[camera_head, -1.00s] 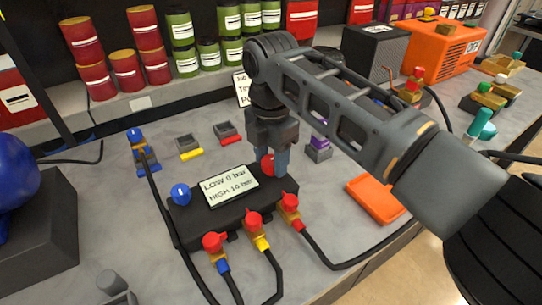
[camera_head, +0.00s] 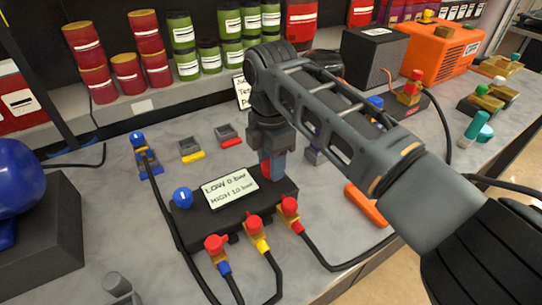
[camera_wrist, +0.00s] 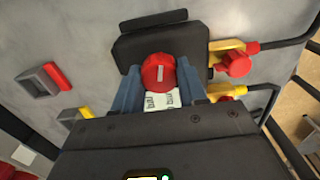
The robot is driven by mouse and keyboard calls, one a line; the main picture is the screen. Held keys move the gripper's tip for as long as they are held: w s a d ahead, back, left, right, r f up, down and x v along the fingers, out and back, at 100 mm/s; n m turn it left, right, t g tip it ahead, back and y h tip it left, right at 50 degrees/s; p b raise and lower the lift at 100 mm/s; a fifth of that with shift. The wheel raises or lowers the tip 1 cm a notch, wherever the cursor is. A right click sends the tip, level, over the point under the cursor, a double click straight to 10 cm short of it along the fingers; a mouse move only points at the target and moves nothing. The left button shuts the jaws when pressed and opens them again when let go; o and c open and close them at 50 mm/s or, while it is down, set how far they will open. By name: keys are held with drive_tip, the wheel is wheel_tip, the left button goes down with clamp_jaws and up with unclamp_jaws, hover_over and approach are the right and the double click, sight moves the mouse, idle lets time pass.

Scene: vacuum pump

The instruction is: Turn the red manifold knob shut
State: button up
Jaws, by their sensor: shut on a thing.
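The dark manifold block (camera_head: 215,224) sits on the grey bench, with a display reading LOW 0 bar and HIGH 10 bar. My gripper (camera_head: 271,165) points down over its far right corner. The red manifold knob (camera_wrist: 158,73) shows in the wrist view between my two blue fingers, which are shut on its sides. Its white mark points up and down in that picture. In the head view the fingers hide most of the knob. A blue knob (camera_head: 182,198) stands at the manifold's left end, clear of my gripper.
Red, yellow and blue hose fittings (camera_head: 256,238) with black hoses line the manifold's front. An orange tray (camera_head: 366,205) lies to the right under my arm. A blue ball-shaped thing (camera_head: 18,185) on a dark block stands left. Cans line the back shelf.

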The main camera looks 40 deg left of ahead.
drive_tip(key=m+p, duration=0.2)
drive_tip(key=m, duration=0.1)
drive_tip(key=shift+s+r+m, duration=0.1)
drive_tip(key=shift+r+m, duration=0.05)
drive_tip(key=shift+m, duration=0.15)
drive_tip(key=m+p, duration=0.2)
drive_tip(key=m, duration=0.2)
drive_tip(key=shift+m+p, duration=0.3)
drive_tip(key=m+p, duration=0.2)
drive_tip(key=m, duration=0.2)
drive_tip(key=shift+m+p, duration=0.4)
drive_tip(key=shift+m, duration=1.1)
drive_tip(key=o, duration=1.1)
drive_tip(key=shift+c, duration=0.2)
